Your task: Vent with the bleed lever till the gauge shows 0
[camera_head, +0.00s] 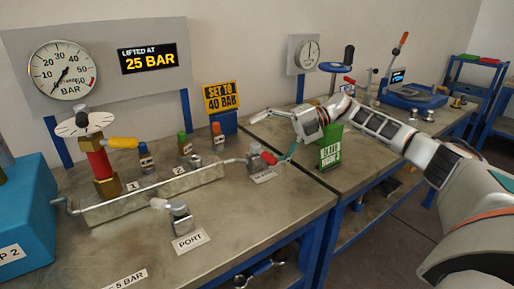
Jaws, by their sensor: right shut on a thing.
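The round gauge (63,70) is on the grey panel at the upper left. Its dark needle points down and left, near the low end of the scale; the exact reading is too small to tell. The bleed lever (268,158) has a red handle and sits on a small grey valve at the right end of the metal manifold (165,189). My right gripper (280,159) reaches in from the right and is shut on the red handle. Its fingers partly hide the handle. My left gripper is not in view.
A display (149,58) reads "LIFTED AT 25 BAR". A yellow sign (222,97) reads "SET TO 40 BAR". A red-bodied valve (100,165) with a yellow handle stands at the manifold's left. A green sign (329,153) stands close to my right gripper.

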